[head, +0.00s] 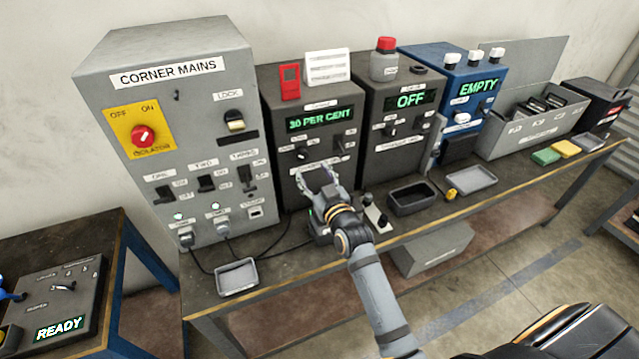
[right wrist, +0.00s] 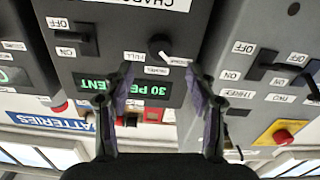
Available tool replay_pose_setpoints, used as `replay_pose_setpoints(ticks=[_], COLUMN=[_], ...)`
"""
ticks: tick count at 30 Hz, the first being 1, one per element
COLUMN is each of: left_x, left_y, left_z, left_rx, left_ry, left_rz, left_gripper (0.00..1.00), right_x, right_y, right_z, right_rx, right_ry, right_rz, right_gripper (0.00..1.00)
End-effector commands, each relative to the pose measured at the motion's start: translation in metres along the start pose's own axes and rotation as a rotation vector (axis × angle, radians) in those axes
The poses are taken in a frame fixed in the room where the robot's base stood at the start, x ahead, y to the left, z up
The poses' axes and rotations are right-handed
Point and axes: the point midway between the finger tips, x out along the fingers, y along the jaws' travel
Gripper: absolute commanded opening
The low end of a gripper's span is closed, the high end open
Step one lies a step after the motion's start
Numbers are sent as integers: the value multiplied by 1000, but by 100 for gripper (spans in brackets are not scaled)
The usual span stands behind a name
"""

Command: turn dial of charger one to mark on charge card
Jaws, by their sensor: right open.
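Charger one (head: 300,110) is a dark grey box on the bench. Its green display (head: 320,119) reads 30 PER CENT. Its black dial (head: 302,154) is on the front, and shows in the right wrist view (right wrist: 158,45), upside down, beside a FULL label. A white card (head: 326,67) stands on top of the charger; its print is too small to read, and I cannot tell if it is the charge card. My right gripper (head: 315,178) is open and empty in front of the charger's lower front. In the wrist view, its fingertips (right wrist: 161,80) straddle the dial's line, apart from it.
The grey CORNER MAINS cabinet (head: 170,90) stands close left of charger one. A second charger (head: 400,105) reading OFF is close on the right, then a blue EMPTY unit (head: 455,90). Small trays (head: 237,278) lie along the bench front.

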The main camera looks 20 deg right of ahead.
Motion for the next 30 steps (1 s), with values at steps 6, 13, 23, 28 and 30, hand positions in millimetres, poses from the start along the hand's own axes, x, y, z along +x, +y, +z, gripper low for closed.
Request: replay_pose_setpoints(ticks=[6,13,23,28,30], left_x=[0,0,0,0,0], left_y=[0,0,0,1,1], left_z=[0,0,0,0,0], left_rx=[0,0,0,0,0], left_ry=[0,0,0,0,0], left_rz=[0,0,1,1,1], left_gripper=[36,36,36,36,36], right_x=[-42,-54,-53,-63,-81], right_y=[0,0,0,-4,-8], right_z=[1,0,0,20,46], right_rx=[1,0,0,-4,-8], right_ry=[-2,0,0,-104,-246], right_rz=[0,0,0,-34,-71], right_gripper=[57,57,57,57,57])
